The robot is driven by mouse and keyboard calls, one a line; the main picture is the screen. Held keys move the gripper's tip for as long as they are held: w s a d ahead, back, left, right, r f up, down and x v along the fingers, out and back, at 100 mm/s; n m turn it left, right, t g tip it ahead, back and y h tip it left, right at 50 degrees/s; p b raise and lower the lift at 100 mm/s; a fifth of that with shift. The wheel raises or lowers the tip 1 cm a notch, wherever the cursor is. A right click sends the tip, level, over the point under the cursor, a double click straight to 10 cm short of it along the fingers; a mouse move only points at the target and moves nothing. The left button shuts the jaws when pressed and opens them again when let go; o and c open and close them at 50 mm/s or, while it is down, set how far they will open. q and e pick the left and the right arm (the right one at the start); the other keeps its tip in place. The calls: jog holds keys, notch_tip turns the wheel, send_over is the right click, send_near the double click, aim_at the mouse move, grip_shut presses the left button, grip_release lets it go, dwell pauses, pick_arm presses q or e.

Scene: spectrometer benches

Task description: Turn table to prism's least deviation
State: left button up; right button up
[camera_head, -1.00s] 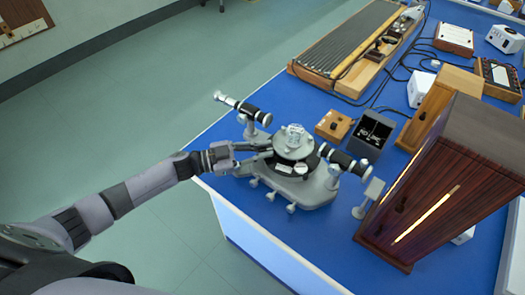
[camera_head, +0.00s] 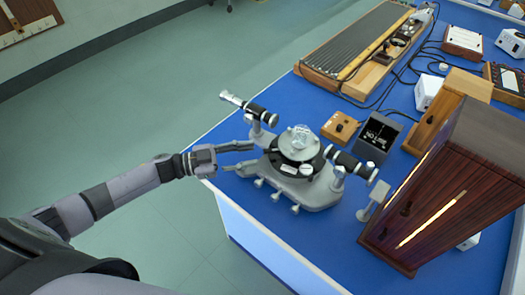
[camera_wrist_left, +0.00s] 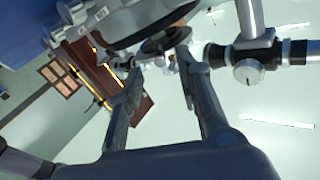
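The spectrometer (camera_head: 305,185) stands near the corner of the blue bench. A clear glass prism (camera_head: 300,132) sits on its round prism table (camera_head: 299,146). Two dark tubes with pale ends, one at the upper left (camera_head: 249,107) and one at the right (camera_head: 351,164), point at the table. My left gripper (camera_head: 250,155) is at the left side of the spectrometer, its fingers apart and empty. In the left wrist view, the fingers (camera_wrist_left: 160,65) stand apart, with a dark round part of the instrument (camera_wrist_left: 166,40) beyond the tips; contact cannot be told. My right gripper is not in view.
A dark wooden cabinet with a glowing slit (camera_head: 430,218) stands at the right. A small wooden box (camera_head: 340,127) and an open dark box (camera_head: 376,137) stand behind the spectrometer. A long ribbed board (camera_head: 352,45) and cables lie farther back. Floor is open at the left.

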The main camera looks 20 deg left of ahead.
pick_arm(q)
jog(key=v, duration=0.6)
jog(key=shift+d, duration=0.1)
dwell(0.3)
